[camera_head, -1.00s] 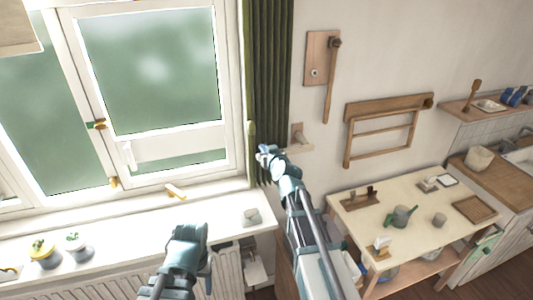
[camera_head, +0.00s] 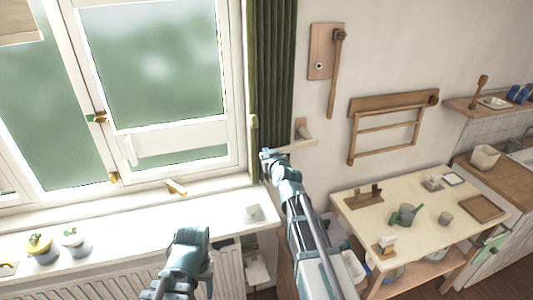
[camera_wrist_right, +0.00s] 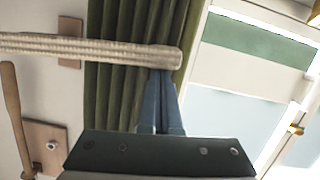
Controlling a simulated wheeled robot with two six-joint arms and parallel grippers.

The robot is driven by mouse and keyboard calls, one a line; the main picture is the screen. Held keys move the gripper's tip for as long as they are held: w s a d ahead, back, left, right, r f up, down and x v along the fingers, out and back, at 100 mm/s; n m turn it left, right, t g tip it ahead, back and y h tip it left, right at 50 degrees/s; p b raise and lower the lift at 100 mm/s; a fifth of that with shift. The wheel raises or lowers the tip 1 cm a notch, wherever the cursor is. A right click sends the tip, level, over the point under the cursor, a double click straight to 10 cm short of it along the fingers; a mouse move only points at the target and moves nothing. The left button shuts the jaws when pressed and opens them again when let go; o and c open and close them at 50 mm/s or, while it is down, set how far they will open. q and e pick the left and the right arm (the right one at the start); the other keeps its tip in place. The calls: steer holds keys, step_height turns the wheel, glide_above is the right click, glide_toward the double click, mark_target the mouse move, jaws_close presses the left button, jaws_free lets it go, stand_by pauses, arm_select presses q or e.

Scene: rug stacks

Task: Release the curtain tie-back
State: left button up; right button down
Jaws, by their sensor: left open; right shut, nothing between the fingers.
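The tie-back (camera_head: 296,145) is a pale bar reaching from a wall bracket across the green curtain (camera_head: 273,80). In the right wrist view the tie-back (camera_wrist_right: 90,48) is ribbed, with a rounded free end in front of the curtain (camera_wrist_right: 120,98). My right gripper (camera_head: 266,156) is shut and empty by that free end. In the right wrist view its blue fingers (camera_wrist_right: 161,78) meet the bar's lower edge near the end; I cannot tell if they touch. My left gripper (camera_head: 190,252) is open and empty in front of the windowsill, far from the tie-back.
A wall panel with a wooden lever (camera_head: 336,75) and a folding rack (camera_head: 390,130) hang right of the curtain. A table (camera_head: 420,195) with small items stands at right.

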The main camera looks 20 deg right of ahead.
steer(key=d+f+n+h+b, duration=0.1)
steer(key=d+f+n+b, duration=0.1)
steer(key=f+b, duration=0.3)
steer(key=d+f+n+h+b, duration=0.1)
steer(key=d+f+n+b, duration=0.1)
steer(key=f+b, duration=0.3)
steer(key=d+f+n+t+b, duration=0.1)
steer(key=d+f+n+b, duration=0.2)
steer(key=f+b, duration=0.3)
steer(key=shift+n+h+b, duration=0.3)
steer(key=shift+h+b, duration=0.1)
steer(key=shift+b, duration=0.25)
steer(key=shift+w+d, duration=0.1)
steer(key=shift+d, duration=0.1)
steer(key=s+a+r+p, duration=0.3)
steer(key=s+a, duration=0.2)
steer(key=s, duration=0.4)
steer(key=shift+s+a, duration=0.3)
steer(key=shift+s, duration=0.1)
